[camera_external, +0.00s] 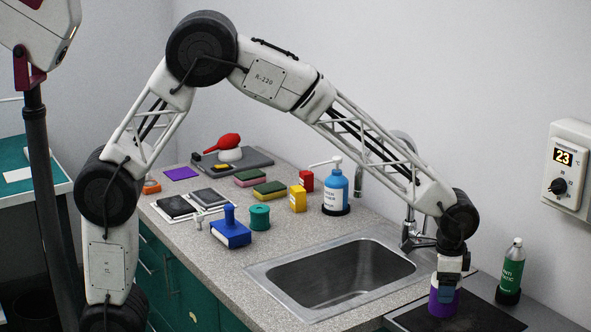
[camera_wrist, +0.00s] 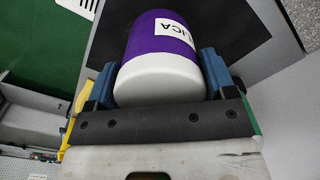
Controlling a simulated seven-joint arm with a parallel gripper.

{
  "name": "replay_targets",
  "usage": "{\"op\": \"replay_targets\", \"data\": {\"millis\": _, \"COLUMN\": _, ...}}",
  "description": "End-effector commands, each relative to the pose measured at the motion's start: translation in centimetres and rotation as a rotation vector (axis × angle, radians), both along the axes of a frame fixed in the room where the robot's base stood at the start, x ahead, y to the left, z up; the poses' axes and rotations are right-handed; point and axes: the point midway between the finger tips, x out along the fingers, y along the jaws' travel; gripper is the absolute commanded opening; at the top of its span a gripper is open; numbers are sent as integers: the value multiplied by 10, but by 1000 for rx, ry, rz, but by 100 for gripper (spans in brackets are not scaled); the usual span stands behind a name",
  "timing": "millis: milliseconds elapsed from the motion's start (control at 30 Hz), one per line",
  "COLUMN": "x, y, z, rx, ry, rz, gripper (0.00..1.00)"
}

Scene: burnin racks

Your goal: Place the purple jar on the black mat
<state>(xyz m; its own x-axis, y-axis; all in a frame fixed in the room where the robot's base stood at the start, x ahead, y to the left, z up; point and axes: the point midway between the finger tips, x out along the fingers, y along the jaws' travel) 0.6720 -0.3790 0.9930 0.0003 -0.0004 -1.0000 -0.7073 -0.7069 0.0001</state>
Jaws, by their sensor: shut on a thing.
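The purple jar (camera_external: 442,304) has a white lid and a white label, and stands roughly upright in my gripper (camera_external: 447,284) at the lower right of the external view. The black mat (camera_external: 485,318) lies on the counter right of the sink, with the jar over or on its left part. I cannot tell whether the jar's base touches the mat. In the wrist view the jar (camera_wrist: 160,68) sits between the two blue fingers of my gripper (camera_wrist: 158,82), which is shut on its sides. Dark mat surface (camera_wrist: 234,28) shows beyond it.
A steel sink (camera_external: 345,275) lies left of the mat, with a tap (camera_external: 413,235) behind. A green bottle (camera_external: 511,270) stands just behind the mat's right side. A blue pump bottle (camera_external: 336,190) and several small items stand farther left. The mat's right part is clear.

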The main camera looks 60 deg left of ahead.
Motion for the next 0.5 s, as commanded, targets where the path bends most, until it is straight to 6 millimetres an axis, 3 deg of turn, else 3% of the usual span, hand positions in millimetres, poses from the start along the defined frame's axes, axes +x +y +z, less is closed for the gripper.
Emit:
{"op": "replay_targets", "data": {"millis": 200, "x": 20, "y": -11, "z": -2, "rx": 1, "ry": 1, "rz": 0, "gripper": 48}}
{"op": "replay_targets", "data": {"millis": 500, "x": 24, "y": -14, "z": -3, "rx": 1, "ry": 1, "rz": 0, "gripper": 48}}
